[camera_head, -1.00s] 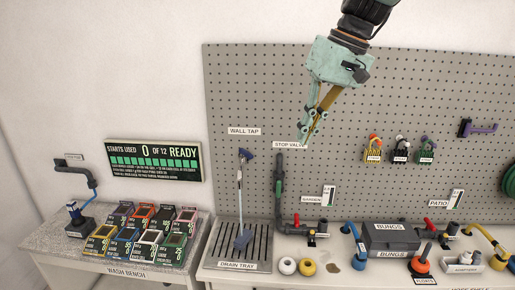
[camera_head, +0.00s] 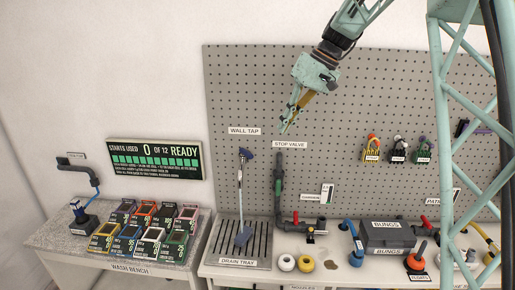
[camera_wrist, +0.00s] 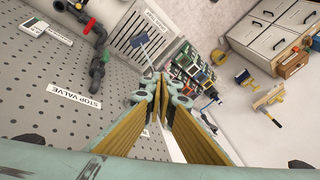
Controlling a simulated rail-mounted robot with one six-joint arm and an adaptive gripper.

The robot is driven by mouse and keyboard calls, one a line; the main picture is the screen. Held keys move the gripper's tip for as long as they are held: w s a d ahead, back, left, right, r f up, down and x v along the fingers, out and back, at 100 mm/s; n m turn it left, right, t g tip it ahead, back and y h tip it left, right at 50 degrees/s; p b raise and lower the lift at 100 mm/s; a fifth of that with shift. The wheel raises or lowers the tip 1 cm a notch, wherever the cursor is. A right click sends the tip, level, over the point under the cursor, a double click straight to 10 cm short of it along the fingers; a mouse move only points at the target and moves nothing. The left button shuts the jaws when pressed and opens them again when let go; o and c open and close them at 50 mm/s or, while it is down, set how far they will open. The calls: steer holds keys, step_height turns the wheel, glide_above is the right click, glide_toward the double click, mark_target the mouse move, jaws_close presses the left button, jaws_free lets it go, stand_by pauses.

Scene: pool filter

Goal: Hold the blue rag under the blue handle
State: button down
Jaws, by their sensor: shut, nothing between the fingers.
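My gripper (camera_head: 284,130) is shut and empty, high in front of the pegboard just above the STOP VALVE label. Its closed fingers also show in the wrist view (camera_wrist: 158,88). A flat blue-grey piece (camera_head: 243,237) is at the foot of that upright, on the drain tray (camera_head: 224,254). It also shows in the wrist view (camera_wrist: 141,39). I cannot tell for sure which pieces are the rag and the handle.
A dark stop-valve pipe (camera_head: 279,190) rises right of the drain tray. White and yellow rolls (camera_head: 286,263), a blue pipe fitting (camera_head: 354,243) and a BUNGS box (camera_head: 388,235) are on the shelf. Several framed cards lie on the wash bench (camera_head: 60,236) at left. The air around my gripper is clear.

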steer(key=n+y+p, duration=0.2)
steer(key=p, duration=0.2)
glide_toward(246, 153)
steer(key=d+r, duration=0.2)
steer(key=d, duration=0.3)
steer(key=shift+w+f+g, duration=0.15)
steer(key=shift+w+f, duration=0.05)
steer(key=shift+w, duration=0.3)
steer(key=shift+w+f+g, duration=0.15)
steer(key=shift+w+f, duration=0.05)
steer(key=shift+w, duration=0.35)
steer(key=p+x, duration=0.1)
steer(key=x, duration=0.9)
steer(key=shift+p, duration=0.3)
steer(key=shift+s+d+b, duration=0.1)
steer(key=shift+b, duration=0.35)
steer(key=shift+s, duration=0.1)
